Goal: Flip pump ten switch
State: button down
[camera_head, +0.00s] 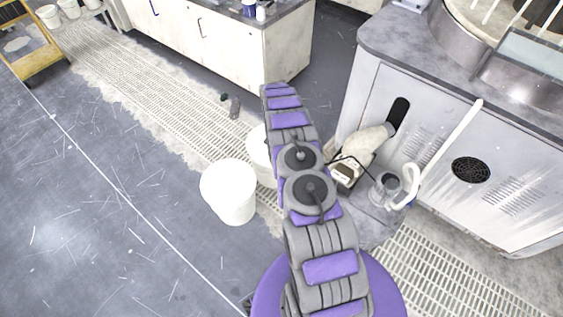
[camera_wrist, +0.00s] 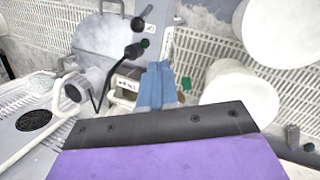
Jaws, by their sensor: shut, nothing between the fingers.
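A pump unit sits on the floor beside the grey polishing machine. In the head view it has a pale rounded motor, a small beige box (camera_head: 342,174) with a white label, and a clear-topped pump part (camera_head: 385,188). In the wrist view the labelled box (camera_wrist: 125,86) is just left of my gripper (camera_wrist: 157,72), whose blue fingers are together and empty. I cannot tell whether they touch the box. The label is too small to read, and I cannot make out a switch. In the head view my arm hides part of the pump area, and I cannot make out the fingers.
White buckets (camera_head: 229,191) stand left of the pump; they also show at right in the wrist view (camera_wrist: 241,92). A white hose (camera_head: 450,141) rises beside the machine (camera_head: 440,130). A slotted floor grate (camera_head: 130,90) runs past. Open floor (camera_head: 110,220) lies at left.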

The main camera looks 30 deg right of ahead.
jog(key=a+r+n, duration=0.1)
jog(key=a+r, duration=0.3)
jog(key=r, duration=0.6)
jog(key=a+r+n, duration=0.2)
jog(key=a+r, duration=0.1)
jog(key=r, duration=0.6)
jog(key=s+a+r+n+t, duration=0.1)
jog(key=s+a+r, duration=0.35)
jog(key=r, duration=0.35)
jog(key=s+a+r+n, duration=0.1)
jog(key=s+a+r, duration=0.35)
jog(key=r, duration=0.35)
jog(key=s+a+r+n, duration=0.1)
jog(key=s+a+r, duration=0.25)
jog(key=s, duration=0.25)
jog(key=s+a+r+n, duration=0.2)
jog(key=s+r, duration=0.2)
jog(key=s, duration=0.3)
jog(key=s+a+n, duration=0.1)
jog(key=s, duration=0.8)
jog(key=s+a+n+t, duration=0.1)
jog(key=s+a, duration=0.1)
jog(key=s, duration=0.7)
jog(key=shift+a, duration=0.3)
